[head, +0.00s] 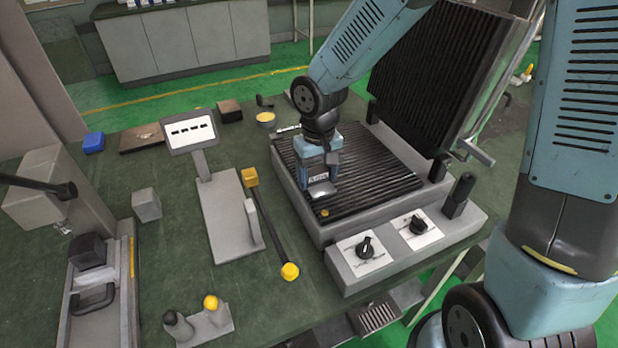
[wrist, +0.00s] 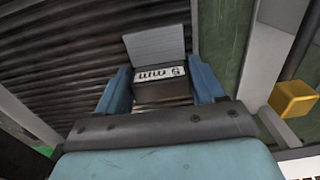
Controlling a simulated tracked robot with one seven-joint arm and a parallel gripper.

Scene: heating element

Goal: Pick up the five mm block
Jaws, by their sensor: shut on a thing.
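The five mm block shows in the wrist view (wrist: 160,84) as a dark block with a white label reading "5 mm", upside down in the picture, and a light grey plate on its far side. My gripper (wrist: 163,92) has its two blue fingers on either side of the block and is shut on it. In the head view my gripper (head: 319,178) points down over the ribbed black plate of the heating element (head: 385,192). The block (head: 321,190) is partly hidden by the fingers there. I cannot tell whether it touches the ribs.
The ribbed lid (head: 440,75) stands open behind the plate. Two knobs (head: 366,247) are on the front panel. Left of it stand a display (head: 190,131), a yellow-ended lever (head: 289,271) and a grey block (head: 146,205). A small yellow piece (head: 324,212) lies on the ribs.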

